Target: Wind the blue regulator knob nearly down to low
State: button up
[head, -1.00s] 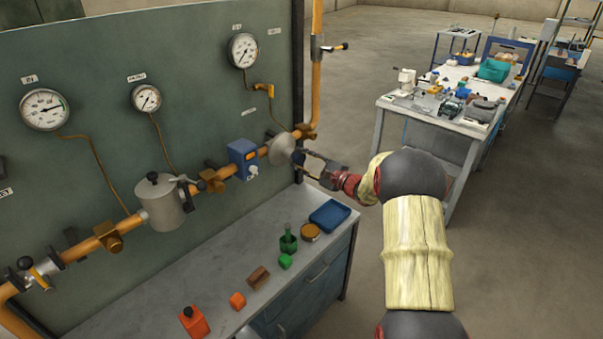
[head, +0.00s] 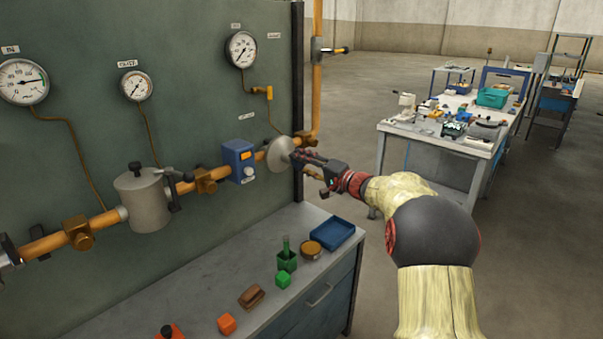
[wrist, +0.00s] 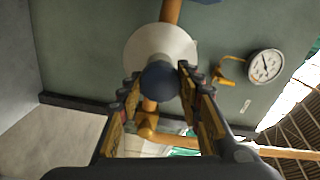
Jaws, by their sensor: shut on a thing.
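The blue regulator knob (wrist: 160,82) shows in the wrist view, in front of the pale round regulator body (wrist: 158,45). My gripper (wrist: 158,88) has a finger on either side of the knob and is shut on it. In the head view my gripper (head: 303,160) reaches the regulator (head: 280,155) from the right, and its fingers hide the knob. The regulator sits on the orange pipe at the right part of the green panel. No mark of the knob's setting can be made out.
A blue box (head: 238,160) sits on the pipe just left of the regulator. Gauges (head: 241,49) hang above. Below, the bench (head: 205,285) holds a blue tray (head: 332,233), a green bottle and several small blocks. Open floor lies right of the panel.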

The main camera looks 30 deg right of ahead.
jog(key=n, duration=0.6)
jog(key=shift+f, duration=0.1)
jog(key=n, duration=0.5)
jog(key=shift+f, duration=0.1)
jog(key=n, duration=0.3)
jog(key=shift+n, duration=0.3)
jog(key=n, duration=0.3)
jog(key=shift+n, duration=0.3)
jog(key=n, duration=0.3)
jog(key=shift+n, duration=0.3)
jog(key=n, duration=0.3)
jog(key=shift+n, duration=2.3)
